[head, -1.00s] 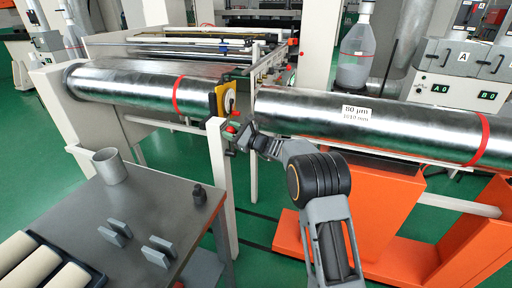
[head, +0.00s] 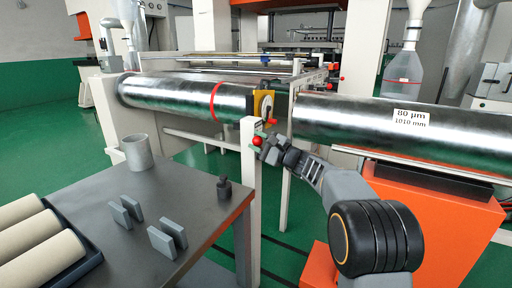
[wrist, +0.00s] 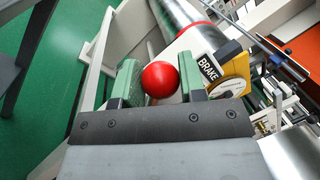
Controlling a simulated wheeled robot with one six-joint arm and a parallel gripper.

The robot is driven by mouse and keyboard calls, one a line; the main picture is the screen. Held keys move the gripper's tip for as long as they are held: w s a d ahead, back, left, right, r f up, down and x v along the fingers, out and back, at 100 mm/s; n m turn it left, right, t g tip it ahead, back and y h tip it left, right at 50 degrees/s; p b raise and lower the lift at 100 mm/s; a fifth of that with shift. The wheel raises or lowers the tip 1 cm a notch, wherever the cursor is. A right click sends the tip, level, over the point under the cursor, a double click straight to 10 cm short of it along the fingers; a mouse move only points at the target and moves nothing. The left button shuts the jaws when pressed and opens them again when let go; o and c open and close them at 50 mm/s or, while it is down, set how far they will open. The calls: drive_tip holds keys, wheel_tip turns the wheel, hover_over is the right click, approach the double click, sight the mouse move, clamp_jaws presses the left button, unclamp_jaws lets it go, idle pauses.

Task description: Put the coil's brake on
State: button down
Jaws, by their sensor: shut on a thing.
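The coil (head: 175,97) is a long shiny foil roll with a red band, lying level at the left in the head view. A red ball knob (wrist: 160,80) sits between the green-padded fingers of my gripper (wrist: 161,84). My gripper is shut on this knob. In the head view the knob (head: 257,141) shows just below the housing, at my gripper's tip. The lever's shaft is hidden.
A second foil roll (head: 370,122), labelled 80 µm, lies to the right above an orange stand (head: 440,210). A white post (head: 250,200) stands close to my gripper. A grey table (head: 190,205) at the left holds a cup, grey blocks and a tray of rolls.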

drive_tip(key=shift+f, duration=0.1)
idle(0.3)
drive_tip(key=c, duration=1)
unclamp_jaws()
drive_tip(key=p+v, duration=0.1)
drive_tip(key=v, duration=1.2)
drive_tip(key=shift+s+d, duration=0.2)
drive_tip(key=shift+d, duration=0.1)
